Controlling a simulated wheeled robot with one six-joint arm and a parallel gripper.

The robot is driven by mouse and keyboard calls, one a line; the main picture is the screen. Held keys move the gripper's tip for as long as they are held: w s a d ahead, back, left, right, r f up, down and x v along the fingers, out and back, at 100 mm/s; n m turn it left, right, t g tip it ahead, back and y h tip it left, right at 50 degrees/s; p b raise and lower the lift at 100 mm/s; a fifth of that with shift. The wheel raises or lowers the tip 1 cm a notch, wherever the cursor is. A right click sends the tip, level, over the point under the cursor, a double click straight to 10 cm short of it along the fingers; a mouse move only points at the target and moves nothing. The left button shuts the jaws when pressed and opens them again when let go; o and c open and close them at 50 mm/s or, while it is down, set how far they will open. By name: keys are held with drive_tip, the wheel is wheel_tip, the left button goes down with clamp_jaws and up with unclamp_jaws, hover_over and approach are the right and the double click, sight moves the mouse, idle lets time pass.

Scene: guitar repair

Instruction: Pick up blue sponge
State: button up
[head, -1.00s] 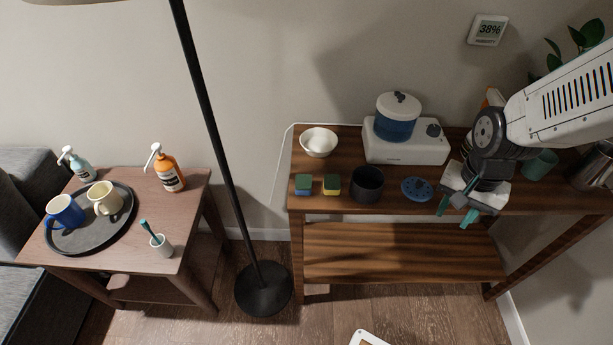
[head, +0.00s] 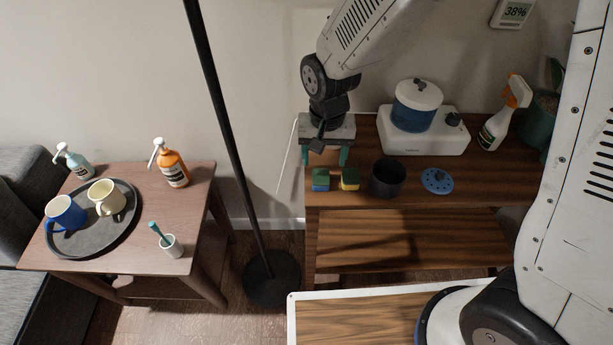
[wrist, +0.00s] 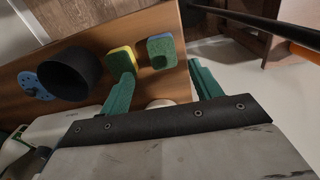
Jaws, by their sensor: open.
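The blue sponge (head: 320,179) has a dark green top and a blue lower part, and sits at the left end of the wooden shelf's top. In the wrist view it (wrist: 161,50) lies between the lines of my two green fingers, beyond their tips. A yellow sponge with a green top (head: 349,179) sits just right of it in the head view; one finger overlaps it (wrist: 122,61) in the wrist view. My gripper (head: 325,158) is open and empty, pointing down above and slightly behind the sponges. It also shows in the wrist view (wrist: 159,72).
A dark pot (head: 388,179) and a blue perforated disc (head: 437,181) stand right of the sponges. A lamp pole (head: 226,130) rises left of the shelf.

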sight(321, 176)
drive_tip(key=f, duration=0.6)
drive_tip(key=shift+a+f, duration=0.25)
drive_tip(key=shift+f, duration=0.15)
drive_tip(key=shift+s, duration=0.1)
drive_tip(key=c, duration=1)
